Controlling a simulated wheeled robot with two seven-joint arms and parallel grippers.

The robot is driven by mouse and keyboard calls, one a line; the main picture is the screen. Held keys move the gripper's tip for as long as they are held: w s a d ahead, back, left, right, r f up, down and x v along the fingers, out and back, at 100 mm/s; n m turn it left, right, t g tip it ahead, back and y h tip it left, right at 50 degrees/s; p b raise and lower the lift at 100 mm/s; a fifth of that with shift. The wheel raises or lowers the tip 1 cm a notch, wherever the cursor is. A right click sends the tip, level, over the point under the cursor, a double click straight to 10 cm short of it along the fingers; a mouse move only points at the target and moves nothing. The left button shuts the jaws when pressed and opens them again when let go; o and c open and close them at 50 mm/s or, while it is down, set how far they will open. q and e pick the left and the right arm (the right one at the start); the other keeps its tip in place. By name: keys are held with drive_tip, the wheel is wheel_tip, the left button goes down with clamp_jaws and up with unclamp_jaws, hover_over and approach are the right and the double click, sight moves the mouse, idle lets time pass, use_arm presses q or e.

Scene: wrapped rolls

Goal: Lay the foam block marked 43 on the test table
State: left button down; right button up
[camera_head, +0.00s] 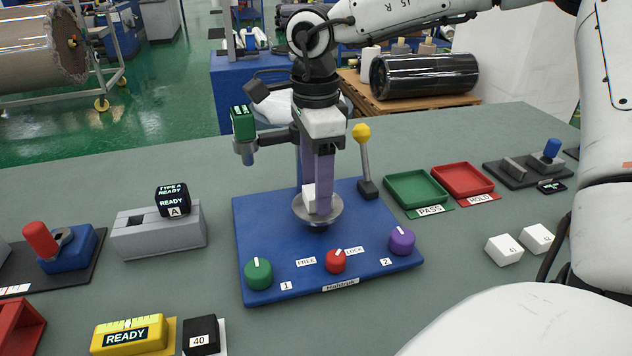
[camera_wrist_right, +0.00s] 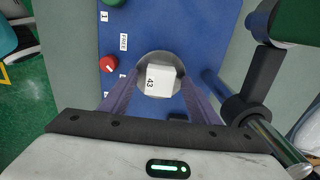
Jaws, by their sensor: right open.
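The white foam block marked 43 (camera_wrist_right: 158,81) sits on the round metal disc (camera_wrist_right: 144,91) of the blue test fixture. In the head view the block (camera_head: 309,195) is partly hidden behind a purple finger, and the disc (camera_head: 333,212) shows around it. My right gripper (camera_head: 319,207) points straight down over the disc. In the right wrist view its open fingers (camera_wrist_right: 159,82) stand on either side of the block; whether they touch it cannot be told. My left gripper is not in view.
A green gauge head (camera_head: 243,122) on a dark arm overhangs left of my right gripper. A yellow-knobbed lever (camera_head: 363,150) stands to its right. Green (camera_head: 258,274), red (camera_head: 336,261) and purple (camera_head: 402,241) knobs line the blue base. White blocks (camera_head: 503,249) lie at right.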

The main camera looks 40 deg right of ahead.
wheel_tip(320, 180, up, 2)
drive_tip(key=shift+w+r, duration=0.1)
drive_tip(key=shift+r, duration=0.05)
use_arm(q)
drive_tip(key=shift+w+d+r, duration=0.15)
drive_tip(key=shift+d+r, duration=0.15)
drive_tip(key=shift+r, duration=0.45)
use_arm(e)
wheel_tip(320, 180, up, 8)
